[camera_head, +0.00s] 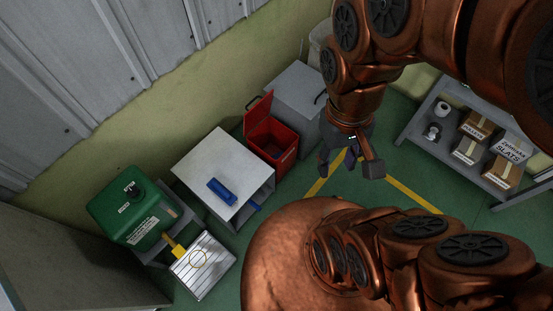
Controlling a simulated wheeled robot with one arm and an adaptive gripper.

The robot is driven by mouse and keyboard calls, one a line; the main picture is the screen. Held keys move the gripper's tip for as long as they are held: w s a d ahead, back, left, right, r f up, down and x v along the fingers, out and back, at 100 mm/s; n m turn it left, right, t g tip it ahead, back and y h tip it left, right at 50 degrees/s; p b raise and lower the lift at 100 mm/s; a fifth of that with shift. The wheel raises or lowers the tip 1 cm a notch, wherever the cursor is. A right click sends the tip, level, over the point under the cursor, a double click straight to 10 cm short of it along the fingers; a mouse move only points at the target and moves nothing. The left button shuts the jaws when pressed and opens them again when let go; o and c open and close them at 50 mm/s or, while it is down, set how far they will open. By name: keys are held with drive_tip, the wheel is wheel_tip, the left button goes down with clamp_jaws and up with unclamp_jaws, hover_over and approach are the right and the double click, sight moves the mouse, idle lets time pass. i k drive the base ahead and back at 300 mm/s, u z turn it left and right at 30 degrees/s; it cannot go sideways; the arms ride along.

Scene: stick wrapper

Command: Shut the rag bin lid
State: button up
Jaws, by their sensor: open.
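A red rag bin (272,140) stands on the green floor near the back wall. Its lid (258,112) is raised, hinged at the back left side, and the dark inside of the bin shows. My gripper (347,166) hangs in the air to the right of the bin, apart from it. Its dark fingers are spread open, and I see nothing between them.
A white-topped cabinet (220,158) with a blue object (221,191) is left of the bin. A grey box (296,92) is behind it to the right. A green container (130,206) stands far left. A shelf (420,137) with cartons is at right.

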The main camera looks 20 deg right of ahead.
sight(253, 116)
drive_tip(key=k, duration=1.05)
drive_tip(key=u, duration=1.2)
